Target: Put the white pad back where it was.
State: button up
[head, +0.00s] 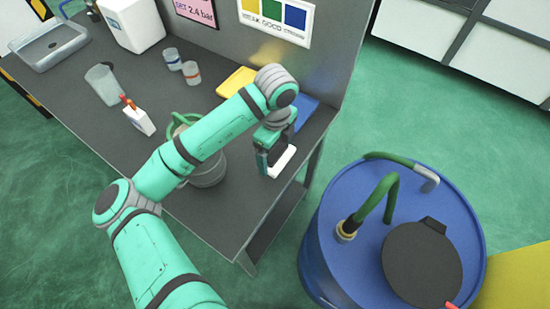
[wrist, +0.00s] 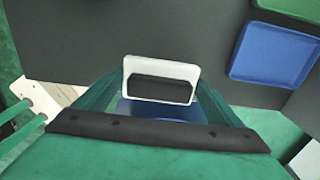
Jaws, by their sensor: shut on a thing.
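The white pad (head: 283,161) is in my gripper (head: 273,148), near the right front edge of the dark bench. In the wrist view the pad (wrist: 160,68) is a white rounded rectangle with a dark block on its face. It sits between the two teal fingers of my gripper (wrist: 160,88), which are shut on it. Whether the pad touches the bench or hangs above it, I cannot tell. A blue tray (head: 307,112) lies on the bench behind the gripper and shows at the right in the wrist view (wrist: 275,54). A yellow tray (head: 236,80) lies further left.
A green tray (wrist: 292,9) shows in the wrist view. A blue drum (head: 335,235) with a green hose stands right of the bench.

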aim_at(275, 151)
jog(key=shift+a+f, duration=0.1)
jog(key=shift+f, duration=2)
jog(key=shift+f, duration=0.1)
jog(key=o, duration=0.8)
notch_tip(275, 151, up, 12)
jog(key=shift+r, duration=0.15)
